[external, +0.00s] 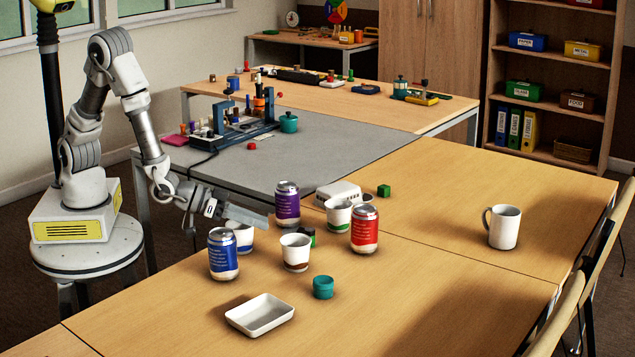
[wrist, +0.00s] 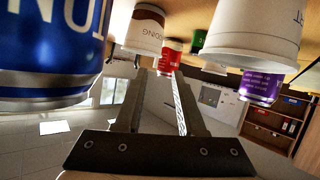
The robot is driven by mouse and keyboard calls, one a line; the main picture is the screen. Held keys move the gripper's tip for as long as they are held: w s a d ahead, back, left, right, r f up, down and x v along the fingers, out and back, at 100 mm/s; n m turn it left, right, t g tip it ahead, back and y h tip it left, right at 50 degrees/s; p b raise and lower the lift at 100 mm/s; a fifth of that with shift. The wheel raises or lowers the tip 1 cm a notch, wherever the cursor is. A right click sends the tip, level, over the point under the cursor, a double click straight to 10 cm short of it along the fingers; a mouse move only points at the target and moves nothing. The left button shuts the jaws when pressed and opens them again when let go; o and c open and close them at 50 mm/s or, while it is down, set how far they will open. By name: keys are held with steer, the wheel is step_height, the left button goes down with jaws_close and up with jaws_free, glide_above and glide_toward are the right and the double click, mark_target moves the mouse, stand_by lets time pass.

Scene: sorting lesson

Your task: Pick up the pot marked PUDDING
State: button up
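The pot marked PUDDING (external: 295,253) is a white cup with a brown band, upright on the wooden table among cans and other pots. In the wrist view, which is upside down, the pot (wrist: 143,32) shows part of its lettering, "DING", just beyond and left of the fingertips. My gripper (external: 262,217) is low over the table, left of the purple can and behind the PUDDING pot. In the wrist view its two fingers (wrist: 160,82) are apart with nothing between them. It does not touch the PUDDING pot.
A blue can (external: 223,255) and a second white pot (external: 241,237) stand close to the gripper. A purple can (external: 287,205), red can (external: 364,231) and green-banded pot (external: 338,217) are nearby. A white tray (external: 239,318) and teal jar (external: 323,288) lie in front. The right side is mostly clear.

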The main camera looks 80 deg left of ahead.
mark_target(296, 254)
steer(key=b+x, duration=0.1)
steer(key=x, duration=0.6)
steer(key=shift+w+f, duration=0.2)
steer(key=shift+w, duration=0.05)
jaws_close()
